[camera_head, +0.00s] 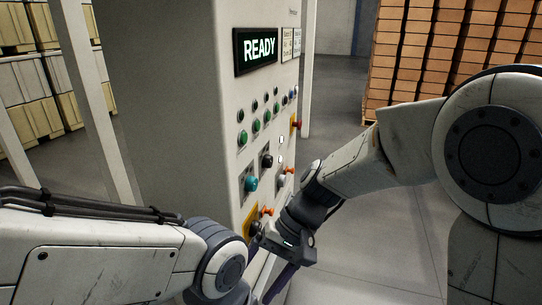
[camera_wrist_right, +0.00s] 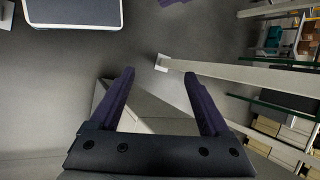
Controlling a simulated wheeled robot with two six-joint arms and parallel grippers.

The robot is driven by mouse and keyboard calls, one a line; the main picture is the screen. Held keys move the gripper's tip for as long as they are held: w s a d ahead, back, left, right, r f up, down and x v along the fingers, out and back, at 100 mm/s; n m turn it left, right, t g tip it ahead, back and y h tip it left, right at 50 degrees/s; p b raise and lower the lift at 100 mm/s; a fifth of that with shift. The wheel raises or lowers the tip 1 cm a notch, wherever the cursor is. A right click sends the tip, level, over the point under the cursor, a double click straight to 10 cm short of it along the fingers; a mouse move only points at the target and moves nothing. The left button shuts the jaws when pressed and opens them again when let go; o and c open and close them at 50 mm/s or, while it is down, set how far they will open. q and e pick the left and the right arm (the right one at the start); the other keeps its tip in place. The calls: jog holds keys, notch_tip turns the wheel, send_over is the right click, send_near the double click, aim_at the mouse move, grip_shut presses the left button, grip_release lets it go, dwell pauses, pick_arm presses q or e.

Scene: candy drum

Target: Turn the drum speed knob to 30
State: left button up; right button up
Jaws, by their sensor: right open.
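The control panel (camera_head: 234,115) is a pale upright cabinet with a display (camera_head: 256,50) reading READY. It bears a black knob (camera_head: 267,160), a teal knob (camera_head: 251,183) and a pale knob (camera_head: 281,180). Labels and dial marks are too small to read, so I cannot tell which is the drum speed knob. My right gripper (camera_wrist_right: 159,74) is open and empty, with its two purple fingers apart. In the head view it is low in front of the panel, pointing down, below these knobs.
Green buttons (camera_head: 256,126) line the panel above the knobs. A yellow plate (camera_head: 249,218) with a dark control sits low on it, close to my arms. Stacked boxes (camera_head: 440,45) stand at the back right. Grey floor (camera_head: 345,255) is open right of the panel.

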jog(key=w+r+m+t+y+p, duration=0.2)
jog(key=w+m+y, duration=0.3)
jog(key=w, duration=0.9)
jog(key=m+t+y+p, duration=0.2)
jog(key=m+t+y, duration=0.3)
jog(key=m+t, duration=0.3)
send_near(271, 163)
jog(key=shift+n+t, duration=0.5)
jog(key=shift+n, duration=0.1)
jog(key=p+x, duration=0.3)
jog(key=x, duration=0.4)
jog(key=shift+a+p, duration=0.2)
jog(key=shift+p, duration=0.1)
jog(key=shift+w+a+f, duration=0.1)
jog(key=shift+w+a, duration=0.15)
jog(key=shift+a, duration=0.3)
grip_shut()
